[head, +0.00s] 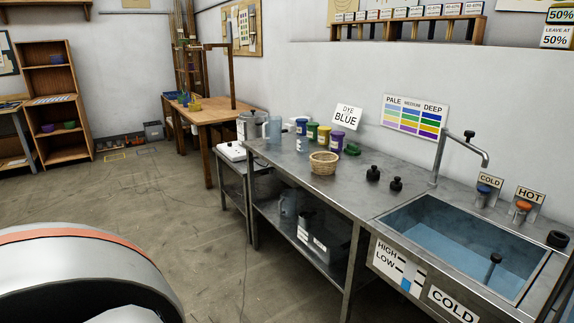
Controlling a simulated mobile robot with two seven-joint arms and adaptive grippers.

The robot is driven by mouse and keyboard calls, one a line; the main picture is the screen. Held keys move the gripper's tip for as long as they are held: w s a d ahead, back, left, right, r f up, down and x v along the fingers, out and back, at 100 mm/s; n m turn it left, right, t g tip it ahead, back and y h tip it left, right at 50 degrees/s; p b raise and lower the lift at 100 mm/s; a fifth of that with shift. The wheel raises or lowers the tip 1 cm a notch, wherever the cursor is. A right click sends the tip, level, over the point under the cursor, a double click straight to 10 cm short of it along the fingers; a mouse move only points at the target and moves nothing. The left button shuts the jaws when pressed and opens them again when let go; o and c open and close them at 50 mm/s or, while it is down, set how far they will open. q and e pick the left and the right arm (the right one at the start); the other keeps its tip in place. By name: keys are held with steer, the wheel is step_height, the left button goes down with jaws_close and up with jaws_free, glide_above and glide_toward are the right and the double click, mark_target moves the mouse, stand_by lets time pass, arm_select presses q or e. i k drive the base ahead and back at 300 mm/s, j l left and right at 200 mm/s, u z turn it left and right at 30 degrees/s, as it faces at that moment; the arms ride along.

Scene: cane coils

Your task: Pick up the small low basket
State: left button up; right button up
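A small low basket (323,163), round and light tan, stands upright on the metal counter (290,172) near its front edge. It looks empty from here, though its inside shows only in part. Nothing touches it that I can see. Neither of my grippers shows in the head view.
Several dye tubs (336,141) and a green item (352,149) stand behind the basket. Two black knobs (373,173) sit to its right, before the water-filled sink (455,245). The floor (185,225) before the counter is clear.

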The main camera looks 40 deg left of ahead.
mark_target(323, 167)
steer(key=u, duration=1.2)
steer(key=i+j+z, duration=0.1)
steer(key=z, duration=0.3)
steer(key=j+z, duration=0.15)
steer(key=z, duration=0.25)
steer(key=i+j+z, duration=0.15)
steer(key=z, duration=0.25)
steer(key=j+z, duration=0.25)
steer(key=j, duration=0.2)
steer(key=i+j+z, duration=0.1)
steer(key=j+z, duration=0.15)
steer(key=j, duration=0.25)
steer(key=j+z, duration=0.15)
steer(key=j, duration=0.8)
steer(key=k+j+z, duration=0.2)
steer(key=j, duration=0.75)
steer(key=i, duration=0.1)
